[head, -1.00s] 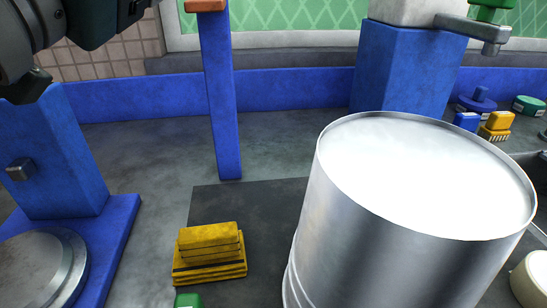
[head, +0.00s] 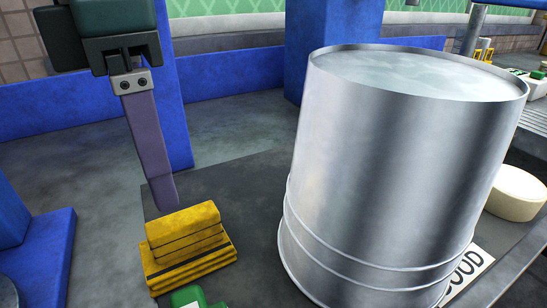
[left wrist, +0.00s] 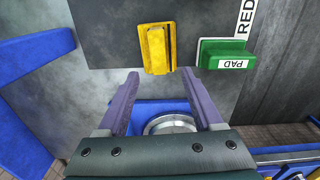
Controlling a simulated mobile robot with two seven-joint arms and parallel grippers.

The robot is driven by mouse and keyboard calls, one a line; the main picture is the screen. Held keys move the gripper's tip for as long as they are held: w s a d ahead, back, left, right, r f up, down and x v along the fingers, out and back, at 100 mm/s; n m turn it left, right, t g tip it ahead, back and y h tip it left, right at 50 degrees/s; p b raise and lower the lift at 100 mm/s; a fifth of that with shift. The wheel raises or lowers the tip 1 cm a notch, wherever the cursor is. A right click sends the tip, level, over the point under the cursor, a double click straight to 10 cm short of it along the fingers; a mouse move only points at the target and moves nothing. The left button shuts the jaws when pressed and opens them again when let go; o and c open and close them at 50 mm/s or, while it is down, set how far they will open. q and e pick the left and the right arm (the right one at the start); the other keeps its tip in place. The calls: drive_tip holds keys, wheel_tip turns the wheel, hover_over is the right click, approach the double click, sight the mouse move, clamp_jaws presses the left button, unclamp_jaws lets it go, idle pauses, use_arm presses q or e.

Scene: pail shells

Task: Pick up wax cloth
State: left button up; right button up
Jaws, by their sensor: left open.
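The yellow folded bundle with dark stripes (head: 187,240), which I take as the wax cloth, lies on the dark mat. In the left wrist view the yellow bundle (left wrist: 156,47) is just beyond the fingertips, roughly in line with the gap between them. My left gripper (head: 165,203) points down behind and above the bundle, with only one purple finger clear in the head view. In the left wrist view my left gripper (left wrist: 160,75) is open, with nothing between its fingers. My right gripper is not in view.
A large metal drum (head: 390,170) stands close to the right of the bundle. A green pad (left wrist: 224,55) marked PAD lies next to the bundle. A blue post (head: 170,90) rises behind my left gripper. A round cream object (head: 516,192) sits right of the drum.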

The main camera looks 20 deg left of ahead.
sight(179, 218)
use_arm(q)
wheel_tip(179, 218, down, 4)
drive_tip(key=shift+d+r, duration=0.1)
drive_tip(key=shift+r, duration=0.1)
drive_tip(key=f, duration=0.5)
drive_tip(key=shift+w+f, duration=0.1)
drive_tip(key=shift+w, duration=0.25)
clamp_jaws()
